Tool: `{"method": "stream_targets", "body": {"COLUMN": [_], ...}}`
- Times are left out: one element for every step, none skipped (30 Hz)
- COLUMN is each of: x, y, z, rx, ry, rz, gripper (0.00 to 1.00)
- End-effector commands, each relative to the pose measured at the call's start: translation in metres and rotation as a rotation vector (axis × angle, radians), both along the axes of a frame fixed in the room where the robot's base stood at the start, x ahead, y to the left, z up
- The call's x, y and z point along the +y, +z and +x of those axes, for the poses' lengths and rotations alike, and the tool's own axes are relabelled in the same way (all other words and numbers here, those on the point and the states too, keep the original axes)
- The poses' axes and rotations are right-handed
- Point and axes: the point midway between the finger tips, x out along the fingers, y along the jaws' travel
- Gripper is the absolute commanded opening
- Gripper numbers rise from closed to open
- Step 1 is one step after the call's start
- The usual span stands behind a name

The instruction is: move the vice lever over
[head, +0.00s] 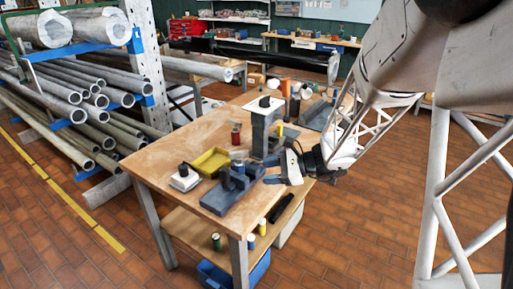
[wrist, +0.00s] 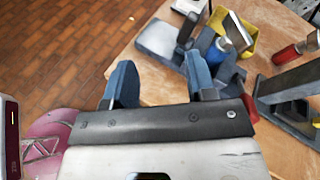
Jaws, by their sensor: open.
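The blue-grey vice (head: 222,196) sits on the wooden bench near its front right edge. In the wrist view its flat base (wrist: 160,40) lies beyond my fingers, with upright parts on its right. A dark bar standing up from it (wrist: 187,28) looks like the lever, but I cannot be sure. My gripper (head: 273,180) is at the right of the vice, over the bench edge. In the wrist view my gripper (wrist: 160,82) has its two blue fingers wide apart with nothing between them. The right finger appears close to the vice's near end; contact cannot be told.
A tall grey stand (head: 262,132) and several cylinders stand farther back. The bench's (head: 160,158) left part is bare. Pipe racks stand at left.

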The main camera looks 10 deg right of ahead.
Motion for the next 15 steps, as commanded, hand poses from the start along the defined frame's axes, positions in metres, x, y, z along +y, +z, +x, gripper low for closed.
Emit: {"method": "stream_targets", "body": {"x": [-0.009,-0.013,-0.019,-0.025,-0.031,-0.038,-0.044,-0.05,-0.058,-0.064,-0.069,-0.076,-0.081,-0.085,-0.091], "y": [-0.008,-0.012,-0.018,-0.023,-0.027,-0.033,-0.038,-0.042,-0.049,-0.053,-0.057,-0.063,-0.066,-0.07,-0.074], "z": [0.012,0.019,0.027,0.034,0.041,0.049,0.056,0.062,0.069,0.074,0.079,0.084,0.088,0.092,0.095], "rx": [0.019,0.03,0.043,0.052,0.06,0.072,0.081,0.087,0.096,0.101,0.107,0.114,0.117,0.121,0.125], "ry": [-0.044,-0.071,-0.107,-0.135,-0.163,-0.2,-0.227,-0.255,-0.289,-0.314,-0.338,-0.367,-0.386,-0.404,-0.426], "rz": [0.042,0.071,0.106,0.133,0.159,0.196,0.222,0.247,0.279,0.303,0.325,0.351,0.368,0.384,0.405], "gripper": [0.51,0.51,0.51,0.51,0.51,0.51,0.51,0.51,0.51,0.51,0.51,0.51,0.51,0.51,0.51]}}
